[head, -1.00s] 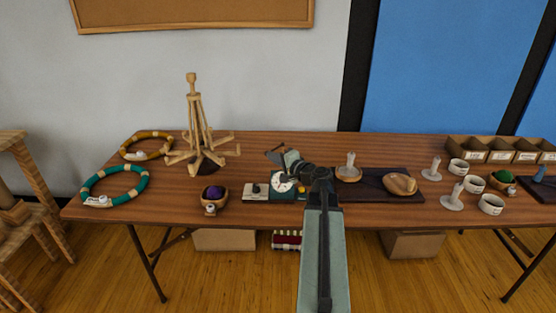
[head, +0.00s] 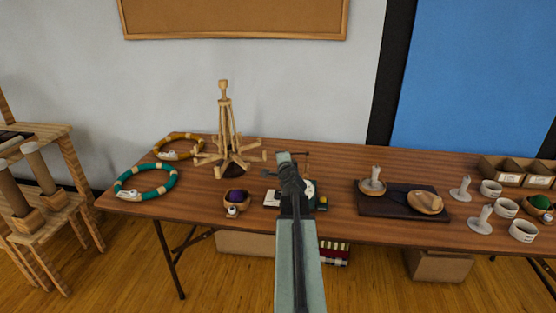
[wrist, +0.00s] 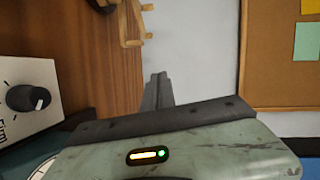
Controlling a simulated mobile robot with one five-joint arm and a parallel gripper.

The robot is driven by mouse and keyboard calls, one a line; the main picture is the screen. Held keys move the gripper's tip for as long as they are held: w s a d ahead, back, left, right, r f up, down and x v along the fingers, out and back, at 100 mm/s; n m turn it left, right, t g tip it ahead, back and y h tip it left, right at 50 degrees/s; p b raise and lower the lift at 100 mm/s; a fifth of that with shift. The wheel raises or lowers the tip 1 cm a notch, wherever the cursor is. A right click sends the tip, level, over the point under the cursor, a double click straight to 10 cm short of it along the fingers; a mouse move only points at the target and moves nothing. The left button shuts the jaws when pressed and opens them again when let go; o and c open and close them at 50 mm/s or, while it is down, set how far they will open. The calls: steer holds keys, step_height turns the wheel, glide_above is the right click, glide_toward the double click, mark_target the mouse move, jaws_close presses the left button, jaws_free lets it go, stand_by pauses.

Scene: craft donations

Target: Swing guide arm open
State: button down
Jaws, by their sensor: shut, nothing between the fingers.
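My gripper (head: 285,157) is shut and empty, raised over the back half of the table in the head view. Its closed fingers (wrist: 157,92) point toward the grey wall in the wrist view. A small device with a white round face and teal base (head: 321,203) is partly hidden behind my arm. A white box with a black knob (wrist: 30,97) shows at left in the wrist view.
A bowl with purple yarn (head: 236,199) sits left of my arm. A dark tray (head: 390,203) with wooden bowls lies to the right.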

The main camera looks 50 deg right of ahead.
steer(key=shift+x, duration=0.85)
steer(key=shift+s+d+r, duration=0.1)
steer(key=shift+s+d, duration=0.1)
steer(key=shift+d, duration=0.15)
stand_by(0.3)
